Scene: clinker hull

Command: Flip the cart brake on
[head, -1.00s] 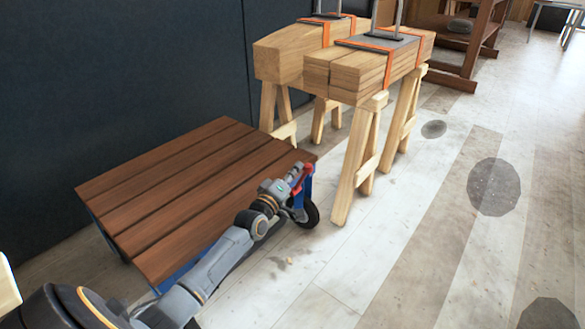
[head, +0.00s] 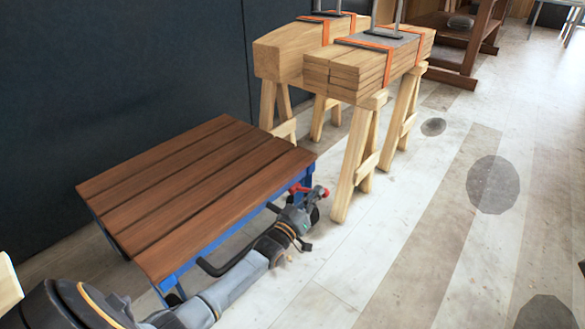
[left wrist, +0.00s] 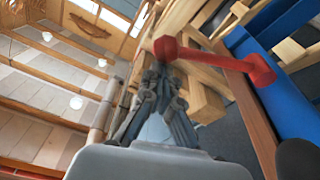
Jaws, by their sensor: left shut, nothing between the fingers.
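The cart (head: 190,190) has a brown slatted wooden top on a blue frame. Its red brake lever (head: 318,191) shows at the near right corner, above a caster that my arm mostly hides. My left gripper (head: 314,197) is low beside that corner, shut and with nothing in it. In the left wrist view the red lever (left wrist: 215,56) runs across the upper right, with a knob at each end, next to the blue frame (left wrist: 285,45). The fingertips (left wrist: 158,72) are just below its left knob; I cannot tell whether they touch. My right gripper is not in view.
Sawhorses (head: 358,160) bearing strapped timber (head: 340,72) stand just behind the cart's right end. A dark wall (head: 120,80) runs behind the cart. The plank floor (head: 420,220) to the right is open, with several grey round patches.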

